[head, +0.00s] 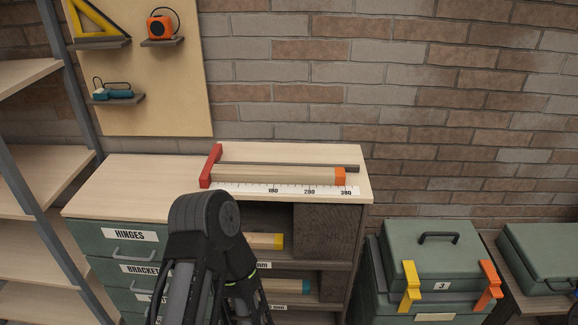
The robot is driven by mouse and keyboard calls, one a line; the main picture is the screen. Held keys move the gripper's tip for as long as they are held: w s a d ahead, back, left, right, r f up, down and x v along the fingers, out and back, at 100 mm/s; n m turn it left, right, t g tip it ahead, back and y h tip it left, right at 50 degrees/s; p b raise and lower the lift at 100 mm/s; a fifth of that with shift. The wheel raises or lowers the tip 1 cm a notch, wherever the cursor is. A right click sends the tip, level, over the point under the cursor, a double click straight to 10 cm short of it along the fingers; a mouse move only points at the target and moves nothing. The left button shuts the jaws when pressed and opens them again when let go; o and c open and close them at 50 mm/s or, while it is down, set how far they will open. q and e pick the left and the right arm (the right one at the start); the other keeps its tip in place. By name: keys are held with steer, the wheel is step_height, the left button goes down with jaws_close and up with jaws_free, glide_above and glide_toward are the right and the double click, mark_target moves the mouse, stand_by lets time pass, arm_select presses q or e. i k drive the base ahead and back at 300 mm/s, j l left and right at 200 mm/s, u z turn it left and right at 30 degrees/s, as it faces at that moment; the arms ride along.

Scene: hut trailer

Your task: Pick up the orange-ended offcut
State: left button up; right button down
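The orange-ended offcut (275,174) is a pale wooden bar lying flat on the cabinet top (140,182). Its orange end (340,176) points right, and its left end is at or close to a red stop (210,166). A white ruler strip (260,190) runs along its front side and a dark rail (300,167) along its back. A dark arm link of mine rises at the bottom, left of centre, in front of the cabinet and below the offcut. I see no gripper fingers in this view, and nothing holds the offcut.
A yellow-ended piece (265,241) and a blue-ended piece (298,286) lie in cubbies below. Green drawers (115,235) are at the left. A latched green case (435,256) stands right. The cabinet top left of the red stop is clear.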

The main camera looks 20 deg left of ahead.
mark_target(219, 172)
steer(key=u, duration=0.75)
